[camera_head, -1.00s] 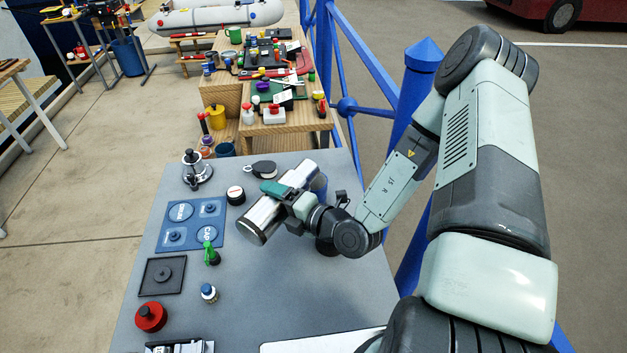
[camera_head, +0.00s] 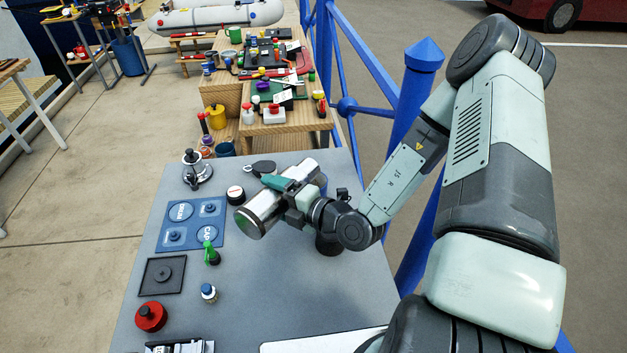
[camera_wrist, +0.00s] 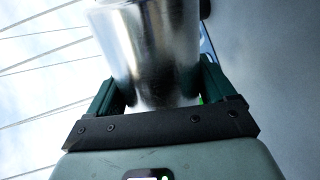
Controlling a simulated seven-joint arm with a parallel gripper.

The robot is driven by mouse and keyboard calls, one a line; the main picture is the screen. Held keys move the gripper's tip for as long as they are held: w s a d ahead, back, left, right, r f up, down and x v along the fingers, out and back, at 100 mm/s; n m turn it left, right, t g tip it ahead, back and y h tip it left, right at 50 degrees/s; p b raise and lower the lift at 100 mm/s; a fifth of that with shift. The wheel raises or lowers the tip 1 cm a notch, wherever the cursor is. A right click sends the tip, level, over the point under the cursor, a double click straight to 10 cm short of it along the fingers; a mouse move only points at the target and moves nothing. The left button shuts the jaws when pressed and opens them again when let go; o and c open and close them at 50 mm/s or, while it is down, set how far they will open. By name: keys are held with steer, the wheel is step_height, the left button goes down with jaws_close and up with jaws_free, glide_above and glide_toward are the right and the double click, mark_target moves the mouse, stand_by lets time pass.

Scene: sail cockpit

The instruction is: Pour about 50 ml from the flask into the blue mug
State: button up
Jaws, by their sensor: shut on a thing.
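A silver metal flask (camera_head: 264,211) is held above the grey table, lying strongly tilted. One end points to the lower left, the other to the upper right. My gripper (camera_head: 283,190), with green fingers, is shut around its middle. In the wrist view the shiny flask (camera_wrist: 150,50) sits between the two fingers of my gripper (camera_wrist: 157,92).
On the grey table (camera_head: 240,290) are a blue panel with round pads (camera_head: 190,222), a white-and-black knob (camera_head: 235,194), a green-topped item (camera_head: 212,256), a red round knob (camera_head: 150,316) and a metal fitting (camera_head: 196,172). A blue railing post (camera_head: 419,85) stands right of the table.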

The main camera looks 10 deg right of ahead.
steer(key=shift+s+a, duration=0.1)
steer(key=shift+a, duration=0.05)
steer(key=shift+s+a, duration=0.2)
steer(key=shift+s+r, duration=0.1)
steer(key=shift+r, duration=0.15)
stand_by(1.8)
steer(key=f+n, duration=0.2)
steer(key=f, duration=0.2)
steer(key=shift+s+a+f+n+t+h, duration=0.25)
steer(key=shift+s+a+n+t+h, duration=0.05)
steer(key=shift+s+n+h, duration=0.1)
steer(key=shift+s+a+f+n, duration=0.1)
steer(key=shift+a+f+n, duration=0.05)
steer(key=shift+f+n, duration=0.3)
steer(key=shift+d+r+n+t, duration=0.15)
steer(key=shift+d+n+t, duration=0.05)
steer(key=shift+n+t, duration=0.1)
stand_by(1.0)
